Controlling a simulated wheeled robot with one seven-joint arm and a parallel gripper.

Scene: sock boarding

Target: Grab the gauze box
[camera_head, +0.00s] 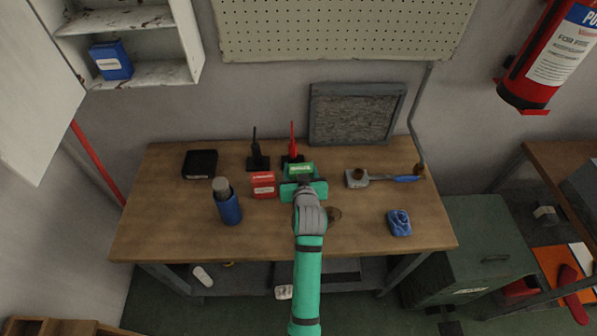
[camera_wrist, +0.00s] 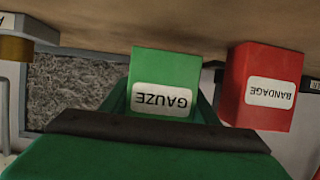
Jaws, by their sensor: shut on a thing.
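The gauze box (camera_head: 300,170) is a small green box with a white label, on the wooden table near its middle. In the wrist view the green gauze box (camera_wrist: 165,85) sits between my fingers, its label reading GAUZE upside down. My gripper (camera_head: 303,185) reaches over the table from the front and is shut on the gauze box. The lower part of the box is hidden behind my gripper in the head view. I cannot tell whether the box touches the table.
A red bandage box (camera_head: 263,184) stands just left of the gauze box; it also shows in the wrist view (camera_wrist: 268,88). A blue bottle (camera_head: 228,203), a black box (camera_head: 200,163), a blue cloth (camera_head: 399,223) and a blue-handled tool (camera_head: 380,178) lie around. The table's front left is clear.

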